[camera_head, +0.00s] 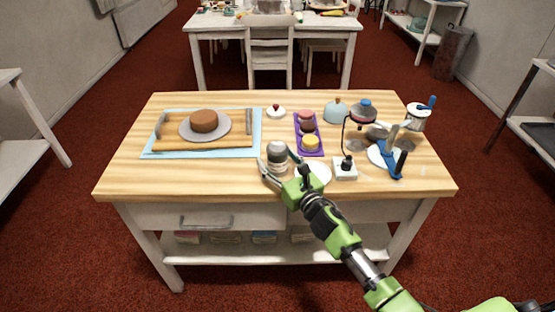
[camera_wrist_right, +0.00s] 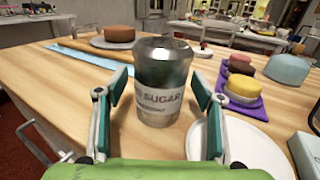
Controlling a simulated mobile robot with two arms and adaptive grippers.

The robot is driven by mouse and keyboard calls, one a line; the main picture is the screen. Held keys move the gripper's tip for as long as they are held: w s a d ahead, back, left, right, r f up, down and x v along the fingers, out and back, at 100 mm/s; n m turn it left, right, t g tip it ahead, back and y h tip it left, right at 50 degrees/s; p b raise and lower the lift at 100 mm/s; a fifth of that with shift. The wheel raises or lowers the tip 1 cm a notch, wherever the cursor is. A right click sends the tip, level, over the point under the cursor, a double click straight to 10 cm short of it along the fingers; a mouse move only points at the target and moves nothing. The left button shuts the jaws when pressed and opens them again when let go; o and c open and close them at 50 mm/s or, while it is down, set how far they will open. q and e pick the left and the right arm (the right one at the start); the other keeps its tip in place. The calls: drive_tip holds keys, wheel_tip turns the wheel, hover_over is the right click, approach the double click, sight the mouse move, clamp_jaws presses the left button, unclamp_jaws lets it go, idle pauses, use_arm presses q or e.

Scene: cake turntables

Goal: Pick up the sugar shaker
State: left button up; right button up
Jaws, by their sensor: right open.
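The sugar shaker (camera_head: 277,155) is a metal cylinder with a white label, standing upright on the wooden table near its front middle. In the right wrist view the shaker (camera_wrist_right: 161,80) shows its "SUGAR" label. My right gripper (camera_head: 281,171) is open, with one finger on each side of the shaker. In the right wrist view the fingers (camera_wrist_right: 161,100) flank it, and gaps show between the pads and the shaker. Whether either pad touches it out of sight I cannot tell. My left gripper is not in view.
A white plate (camera_head: 318,171) lies just right of the shaker, under my right gripper. A purple tray (camera_head: 316,151) with small cakes is behind it. A blue mat (camera_head: 256,120) with a brown cake (camera_head: 204,120) is at left. A white box (camera_head: 345,172) and a blue-handled stand (camera_head: 397,160) are at right.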

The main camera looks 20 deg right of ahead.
drive_tip(key=c, duration=1.4)
drive_tip(key=shift+r, duration=0.1)
